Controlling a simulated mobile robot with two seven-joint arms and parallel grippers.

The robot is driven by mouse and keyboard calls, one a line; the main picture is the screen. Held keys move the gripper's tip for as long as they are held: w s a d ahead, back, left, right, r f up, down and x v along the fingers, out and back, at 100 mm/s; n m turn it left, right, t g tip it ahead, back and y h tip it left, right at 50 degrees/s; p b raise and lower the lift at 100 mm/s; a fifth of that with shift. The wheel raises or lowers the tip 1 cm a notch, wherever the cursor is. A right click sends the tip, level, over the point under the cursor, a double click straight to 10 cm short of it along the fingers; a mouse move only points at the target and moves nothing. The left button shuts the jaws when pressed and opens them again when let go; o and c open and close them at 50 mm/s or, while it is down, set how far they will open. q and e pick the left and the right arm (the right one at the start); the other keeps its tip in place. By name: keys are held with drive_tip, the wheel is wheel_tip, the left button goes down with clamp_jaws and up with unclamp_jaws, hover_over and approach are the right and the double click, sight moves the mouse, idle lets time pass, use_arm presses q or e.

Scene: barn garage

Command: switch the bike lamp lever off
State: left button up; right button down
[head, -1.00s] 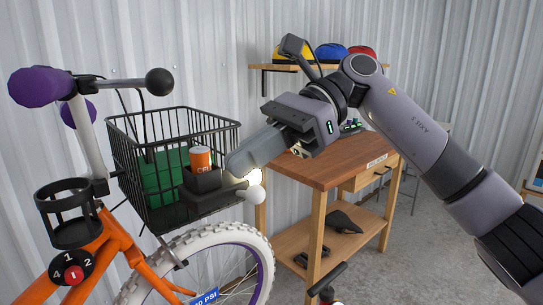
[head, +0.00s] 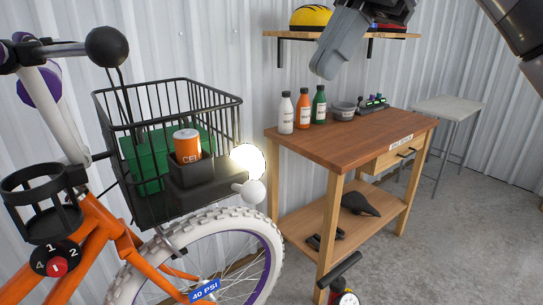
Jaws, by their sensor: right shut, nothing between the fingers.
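The bike lamp (head: 248,163) sits at the front of the basket and glows bright white. The lever (head: 253,191), with a pale round knob, sticks out just below the lamp. The lamp's dark housing carries an orange cell (head: 187,144) in a black holder. My right gripper (head: 326,68) is shut and empty, raised at the top of the head view. It is up and to the right of the lamp, touching nothing. My left gripper is not in view.
The black wire basket (head: 168,92) holds a green box (head: 142,171). The workbench (head: 345,145) on the right carries several bottles and a bowl (head: 343,111). A shelf (head: 400,37) with helmets is behind my right gripper. Space between lamp and gripper is clear.

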drive_tip(key=b, duration=0.2)
approach(259, 182)
drive_tip(key=x, duration=0.5)
drive_tip(key=shift+a+f, duration=0.1)
drive_tip(key=shift+f, duration=0.1)
drive_tip(key=shift+s+a+f, duration=0.1)
drive_tip(key=shift+a+f, duration=0.25)
drive_tip(key=shift+f, duration=0.25)
